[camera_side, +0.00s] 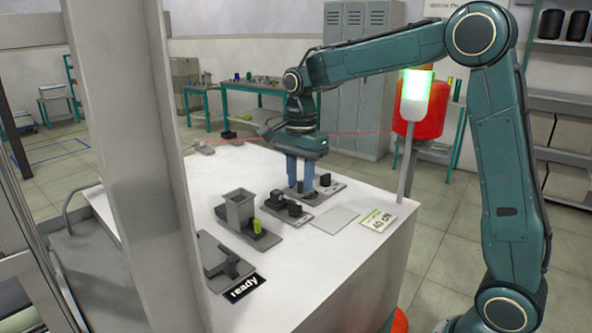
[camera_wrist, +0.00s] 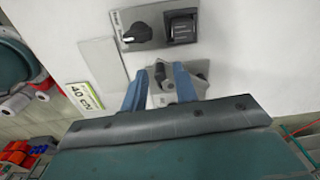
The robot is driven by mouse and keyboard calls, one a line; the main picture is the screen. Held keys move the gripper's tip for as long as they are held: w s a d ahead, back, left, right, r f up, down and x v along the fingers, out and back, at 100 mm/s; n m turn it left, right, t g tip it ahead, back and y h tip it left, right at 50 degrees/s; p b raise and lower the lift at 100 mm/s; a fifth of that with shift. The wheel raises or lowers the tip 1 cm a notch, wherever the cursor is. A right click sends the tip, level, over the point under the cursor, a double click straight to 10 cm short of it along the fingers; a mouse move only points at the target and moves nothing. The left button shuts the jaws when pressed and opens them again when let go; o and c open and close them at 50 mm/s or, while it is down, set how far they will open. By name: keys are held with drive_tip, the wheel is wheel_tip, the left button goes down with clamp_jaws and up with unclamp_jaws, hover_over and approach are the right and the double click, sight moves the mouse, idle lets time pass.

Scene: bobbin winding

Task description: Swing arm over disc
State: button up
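My gripper (camera_side: 300,190) points down with two blue fingers at a small grey fixture plate (camera_side: 332,189) on the white table. A short black cylinder (camera_side: 325,180) stands on this plate, just right of the fingers. In the wrist view my gripper (camera_wrist: 161,76) has its fingers spread, one on each side of a small grey and dark part (camera_wrist: 167,84) on the fixture. A gap shows between the fingertips, and I see no clear grip on the part. The fingers and gripper body hide much of the fixture; I cannot make out the disc or the swing arm for certain.
Close by is a plate with a black knob (camera_wrist: 143,32) and a switch block (camera_wrist: 182,26). A hopper (camera_side: 240,208) with a yellow-green piece (camera_side: 257,226), a dark stand (camera_side: 222,258), a "ready" label (camera_side: 243,287) and a "40 cN" card (camera_side: 378,219) also lie around. A lamp post (camera_side: 411,150) stands right.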

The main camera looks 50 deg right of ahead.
drive_tip(key=c, duration=0.6)
drive_tip(key=shift+o, duration=0.2)
drive_tip(key=shift+s+d, duration=0.1)
drive_tip(key=shift+d, duration=0.1)
drive_tip(key=shift+s+d, duration=0.2)
drive_tip(key=shift+d, duration=0.1)
drive_tip(key=shift+s+d, duration=0.1)
drive_tip(key=shift+d, duration=0.05)
drive_tip(key=shift+s+d, duration=0.2)
drive_tip(key=shift+d, duration=0.15)
